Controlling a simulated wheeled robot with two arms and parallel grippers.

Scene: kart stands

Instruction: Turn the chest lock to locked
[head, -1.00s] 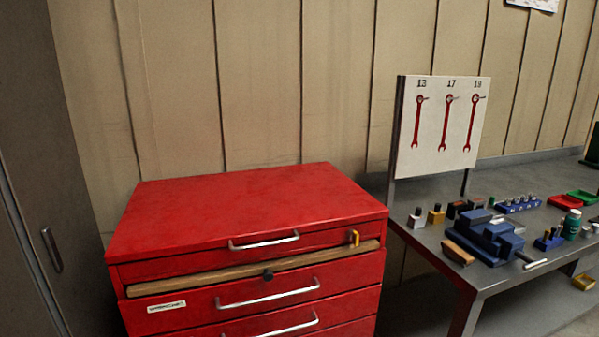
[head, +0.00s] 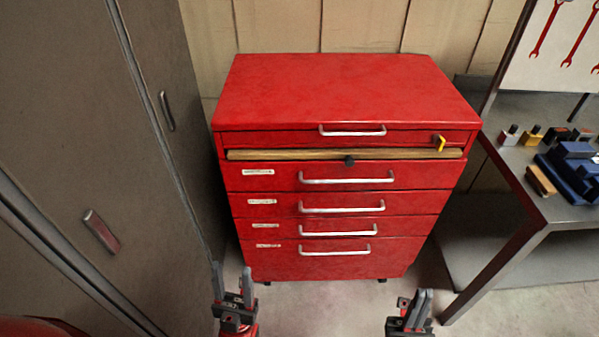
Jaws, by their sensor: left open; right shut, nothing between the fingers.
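The red tool chest (head: 345,95) stands against the wall, with several drawers with silver handles. A yellow tag or key (head: 439,142) is at the right of the top drawer front. I cannot tell the lock's setting at this size. My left gripper (head: 231,280) is open and empty, low in front of the chest's lower left. My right gripper (head: 412,304) is shut and empty, low at the lower right. Both are well apart from the lock.
A grey cabinet (head: 90,150) stands close on the left. A workbench (head: 560,207) stands on the right, with a blue vise-like block (head: 570,168), small bottles and a wrench board (head: 565,45). The floor in front of the chest is clear.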

